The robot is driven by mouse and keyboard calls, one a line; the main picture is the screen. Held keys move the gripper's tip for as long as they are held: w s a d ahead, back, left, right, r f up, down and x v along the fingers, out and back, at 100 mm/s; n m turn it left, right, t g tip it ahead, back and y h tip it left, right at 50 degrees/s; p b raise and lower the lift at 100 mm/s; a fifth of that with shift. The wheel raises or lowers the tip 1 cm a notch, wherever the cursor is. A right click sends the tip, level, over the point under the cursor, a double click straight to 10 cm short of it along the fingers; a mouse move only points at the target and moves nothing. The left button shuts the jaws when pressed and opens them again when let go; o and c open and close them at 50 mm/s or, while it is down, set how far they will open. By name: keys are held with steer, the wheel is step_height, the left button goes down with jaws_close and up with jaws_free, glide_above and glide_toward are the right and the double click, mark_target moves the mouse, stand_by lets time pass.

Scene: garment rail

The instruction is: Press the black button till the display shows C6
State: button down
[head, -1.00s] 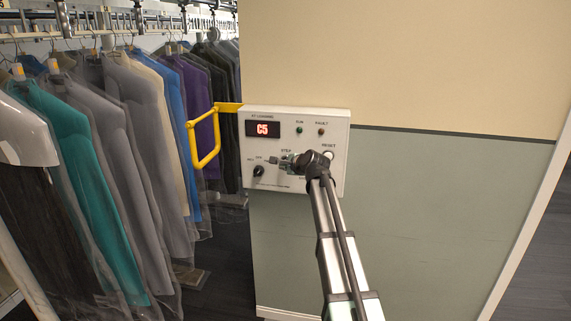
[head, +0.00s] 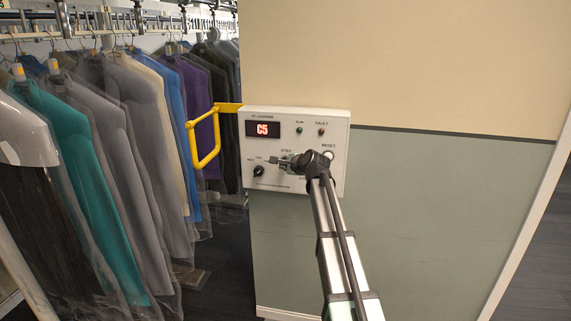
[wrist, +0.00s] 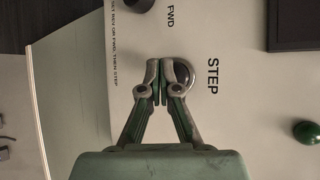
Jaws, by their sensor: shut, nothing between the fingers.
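The white control box (head: 330,122) hangs on the wall. Its display (head: 263,129) shows C5 in red. The black button (wrist: 184,74), round with a pale ring, sits beside the STEP label in the wrist view. My gripper (wrist: 159,68) is shut and empty. Its fingertips overlap one side of the button in that view; I cannot tell whether they touch it. In the head view my gripper (head: 280,160) is in front of the box below STEP, and my wrist and gripper hide the button.
A dark knob (head: 259,171) is left of my gripper. A green lamp (head: 299,131), a fault lamp (head: 321,132) and a pale RESET button (head: 328,155) are on the box. A yellow handle (head: 205,150) juts out left, near bagged garments (head: 115,180).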

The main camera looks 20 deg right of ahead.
steer(key=shift+w+d, duration=0.1)
steer(key=shift+w, duration=0.15)
